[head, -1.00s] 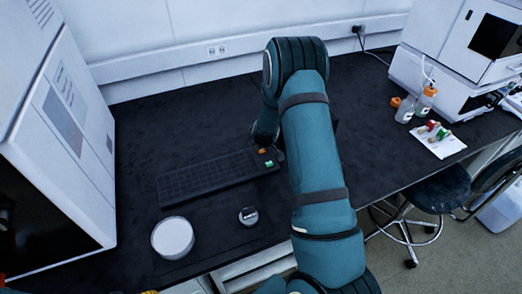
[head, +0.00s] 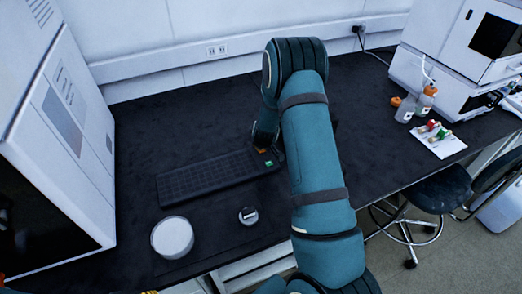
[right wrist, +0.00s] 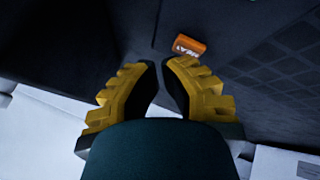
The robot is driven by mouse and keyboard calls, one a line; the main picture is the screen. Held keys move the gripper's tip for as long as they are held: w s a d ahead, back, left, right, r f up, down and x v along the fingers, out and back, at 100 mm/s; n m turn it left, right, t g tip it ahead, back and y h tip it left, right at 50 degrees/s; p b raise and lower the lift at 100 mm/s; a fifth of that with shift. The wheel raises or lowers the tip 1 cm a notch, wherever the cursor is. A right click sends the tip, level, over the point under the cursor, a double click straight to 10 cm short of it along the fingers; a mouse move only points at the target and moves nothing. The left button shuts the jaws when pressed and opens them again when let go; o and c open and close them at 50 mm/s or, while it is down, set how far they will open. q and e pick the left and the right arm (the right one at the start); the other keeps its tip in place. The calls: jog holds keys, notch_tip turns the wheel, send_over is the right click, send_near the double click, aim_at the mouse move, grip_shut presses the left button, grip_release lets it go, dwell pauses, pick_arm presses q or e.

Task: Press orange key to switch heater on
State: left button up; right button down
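The orange key (right wrist: 188,44), lettered "HEAT", shows in the right wrist view just beyond and slightly right of my right fingertips. In the head view the orange key (head: 261,151) is mostly hidden at the far right corner of the dark keypad (head: 205,178). A green key (head: 269,163) sits just nearer. My right gripper (right wrist: 160,64) has yellow fingers with tips nearly together and nothing between them; it looks shut. It points down by the orange key; I cannot tell whether it touches.
A round white container (head: 172,237) and a small round item (head: 248,215) stand in front of the keypad. A large white instrument (head: 60,120) is at left. The bench behind the keypad is clear.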

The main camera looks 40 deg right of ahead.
jog(key=shift+f, duration=0.3)
dwell(0.4)
jog(key=shift+r+p, duration=0.3)
jog(key=shift+r, duration=0.2)
jog(key=shift+r+p, duration=2.4)
jog(key=shift+r, duration=0.65)
